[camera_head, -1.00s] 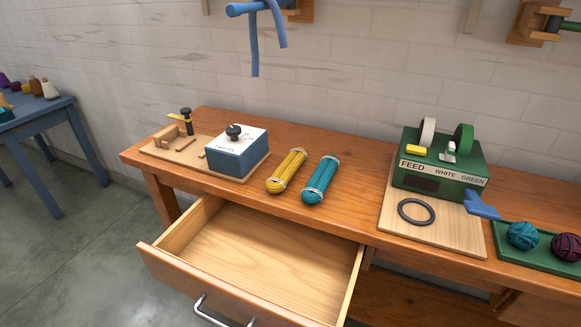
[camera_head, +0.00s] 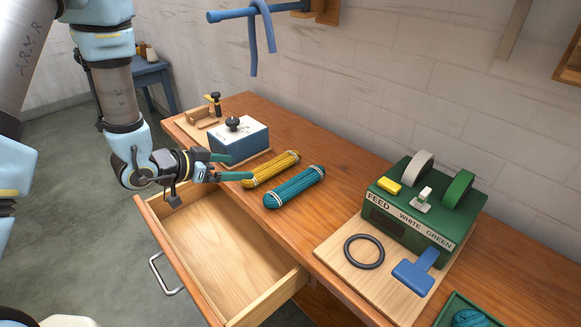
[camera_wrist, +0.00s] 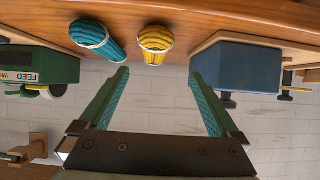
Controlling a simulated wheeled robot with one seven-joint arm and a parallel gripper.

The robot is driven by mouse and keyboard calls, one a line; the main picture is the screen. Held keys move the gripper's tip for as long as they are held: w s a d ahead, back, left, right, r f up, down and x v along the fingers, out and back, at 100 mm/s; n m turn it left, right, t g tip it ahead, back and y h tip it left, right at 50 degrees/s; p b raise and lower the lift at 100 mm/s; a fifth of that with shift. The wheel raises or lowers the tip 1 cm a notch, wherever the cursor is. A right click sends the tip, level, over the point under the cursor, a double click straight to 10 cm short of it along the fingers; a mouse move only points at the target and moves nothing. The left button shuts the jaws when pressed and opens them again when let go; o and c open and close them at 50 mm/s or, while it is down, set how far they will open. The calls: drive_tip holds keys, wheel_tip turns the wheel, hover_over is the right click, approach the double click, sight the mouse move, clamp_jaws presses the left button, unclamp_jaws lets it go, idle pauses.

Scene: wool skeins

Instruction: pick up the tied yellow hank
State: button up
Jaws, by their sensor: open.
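The tied yellow hank (camera_head: 270,169) lies on the wooden bench between the blue box and a teal hank (camera_head: 294,187), with pale ties near its ends. My gripper (camera_head: 243,167) is open and empty, its green fingers pointing toward the near end of the yellow hank. In the wrist view the yellow hank (camera_wrist: 155,41) shows end-on, ahead of and between the open fingers (camera_wrist: 160,82), apart from them. The teal hank (camera_wrist: 93,36) lies close beside it, in line with the left finger.
The blue box (camera_head: 238,140) stands just left of the yellow hank. An open drawer (camera_head: 205,251) juts out below the bench front, under my gripper. A green feed machine (camera_head: 415,212), a dark ring (camera_head: 364,251) and a blue paddle (camera_head: 414,273) are to the right.

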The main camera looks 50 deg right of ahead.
sight(268, 165)
drive_tip(key=x, duration=0.2)
drive_tip(key=s+p+x, duration=0.1)
drive_tip(key=x, duration=0.2)
drive_tip(key=shift+s+d, duration=0.1)
drive_tip(key=shift+d, duration=0.3)
drive_tip(key=p+x, duration=0.2)
drive_tip(key=x, duration=0.1)
drive_tip(key=p+x, duration=0.1)
drive_tip(key=x, duration=0.1)
drive_tip(key=shift+d+r, duration=0.1)
drive_tip(key=shift+r, duration=0.2)
drive_tip(key=shift+d+f, duration=0.2)
drive_tip(key=shift+f, duration=0.05)
drive_tip(key=shift+c, duration=0.2)
drive_tip(key=c, duration=1.4)
drive_tip(key=shift+r, duration=0.1)
wheel_tip(268, 165, up, 10)
drive_tip(key=b, duration=0.2)
drive_tip(key=shift+b, duration=0.3)
